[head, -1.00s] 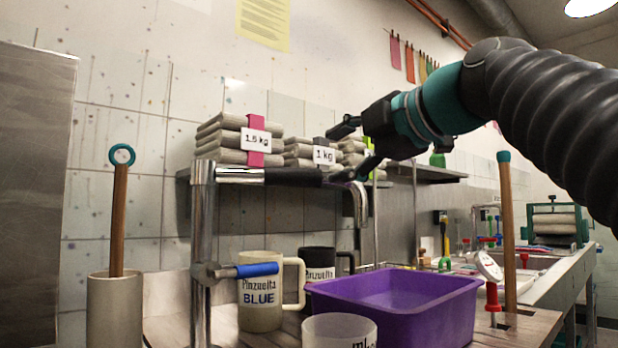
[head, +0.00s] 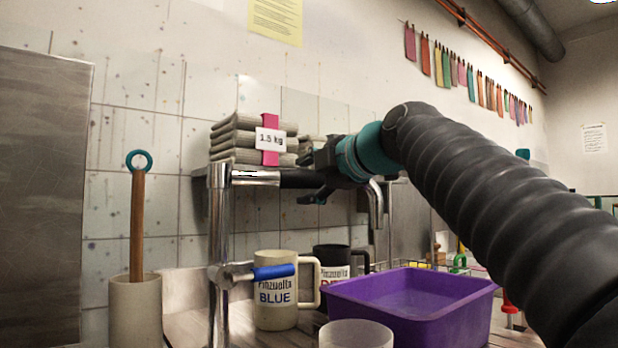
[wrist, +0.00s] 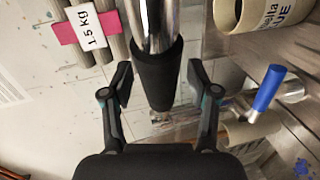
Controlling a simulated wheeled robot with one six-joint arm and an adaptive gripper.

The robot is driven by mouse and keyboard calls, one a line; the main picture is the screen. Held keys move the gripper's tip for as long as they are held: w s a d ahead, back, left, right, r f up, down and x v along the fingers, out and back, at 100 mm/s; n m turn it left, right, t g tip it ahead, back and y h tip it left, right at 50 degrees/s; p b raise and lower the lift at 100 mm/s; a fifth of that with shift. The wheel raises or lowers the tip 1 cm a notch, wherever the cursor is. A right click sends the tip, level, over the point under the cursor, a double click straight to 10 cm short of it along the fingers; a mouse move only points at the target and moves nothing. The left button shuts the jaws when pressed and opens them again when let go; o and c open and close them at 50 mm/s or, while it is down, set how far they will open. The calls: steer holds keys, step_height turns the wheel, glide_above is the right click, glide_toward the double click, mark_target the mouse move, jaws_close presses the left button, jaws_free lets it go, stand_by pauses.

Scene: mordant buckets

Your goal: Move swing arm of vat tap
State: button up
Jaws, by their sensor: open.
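The vat tap has an upright chrome post (head: 219,240) with a horizontal swing arm (head: 254,177) near its top, ending in a chrome spout (head: 376,208) bent downward. A black sleeve (wrist: 158,78) covers the middle of the swing arm. A blue-handled lever (head: 274,271) sits lower on the post. My gripper (head: 308,178) is open at the sleeve, one finger above it and one below in the head view. In the wrist view the sleeve runs between the spread fingers of my gripper (wrist: 160,84), with gaps on both sides. My gripper hides part of the swing arm in the head view.
Under the tap stand a BLUE mug (head: 276,312), a dark mug (head: 334,258), a purple basin (head: 410,308) and a pale cup (head: 356,335). Weighted bundles (head: 236,140) lie on the shelf behind. A pot (head: 135,310) holding a wooden-handled tool stands left.

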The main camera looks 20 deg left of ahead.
jaws_close()
steer(key=shift+s+d, duration=0.1)
